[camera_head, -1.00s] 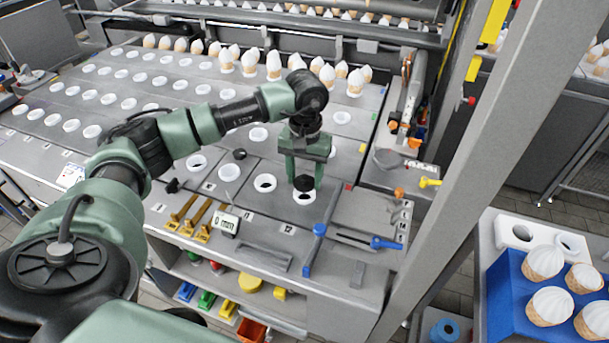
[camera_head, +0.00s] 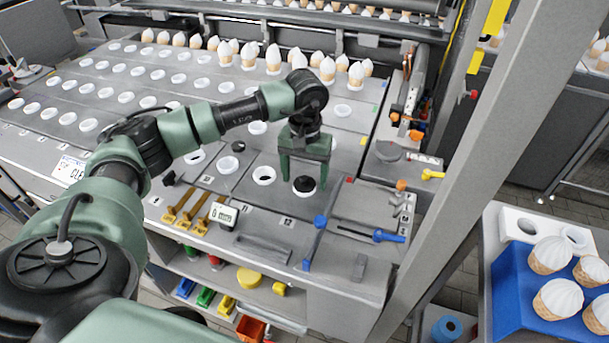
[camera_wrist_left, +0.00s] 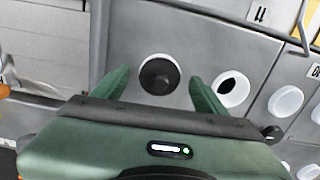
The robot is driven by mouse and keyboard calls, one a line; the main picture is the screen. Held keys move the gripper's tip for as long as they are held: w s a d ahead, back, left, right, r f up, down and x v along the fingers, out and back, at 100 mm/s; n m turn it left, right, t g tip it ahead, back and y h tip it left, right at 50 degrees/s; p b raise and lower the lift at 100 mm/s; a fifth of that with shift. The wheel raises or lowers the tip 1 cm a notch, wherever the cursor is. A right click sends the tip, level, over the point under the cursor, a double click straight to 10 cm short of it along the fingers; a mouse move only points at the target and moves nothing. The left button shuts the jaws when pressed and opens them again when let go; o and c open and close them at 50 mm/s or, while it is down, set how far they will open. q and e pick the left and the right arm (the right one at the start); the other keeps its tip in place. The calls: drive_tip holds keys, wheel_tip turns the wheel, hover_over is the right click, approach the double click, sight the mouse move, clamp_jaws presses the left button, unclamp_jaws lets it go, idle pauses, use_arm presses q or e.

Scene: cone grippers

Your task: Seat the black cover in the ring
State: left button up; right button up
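The black cover (camera_head: 304,183) lies in the white ring (camera_head: 304,193) at the front of the grey table. In the left wrist view the cover (camera_wrist_left: 159,77) has a knob on top, and a white crescent of the ring (camera_wrist_left: 152,58) shows along its far side. I cannot tell whether it sits fully flat. My left gripper (camera_head: 304,178) points down over it with the fingers spread to either side. In the left wrist view the fingertips (camera_wrist_left: 158,76) stand clear of the cover, with gaps on both sides. My right gripper is not in view.
Another white ring with a dark opening (camera_head: 264,175) lies just left. A small black knob (camera_head: 238,146) stands behind it. Yellow clamps (camera_head: 188,214), a gauge (camera_head: 223,214) and a blue-handled tool (camera_head: 319,222) lie in front. Cones (camera_head: 273,62) stand at the back.

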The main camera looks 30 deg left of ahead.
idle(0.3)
use_arm(q)
drive_tip(key=shift+w+r, duration=0.1)
drive_tip(key=shift+r, duration=0.3)
wheel_tip(320, 180, up, 6)
drive_tip(key=shift+f+b, duration=0.25)
drive_tip(key=shift+b, duration=0.65)
drive_tip(key=shift+r, duration=0.75)
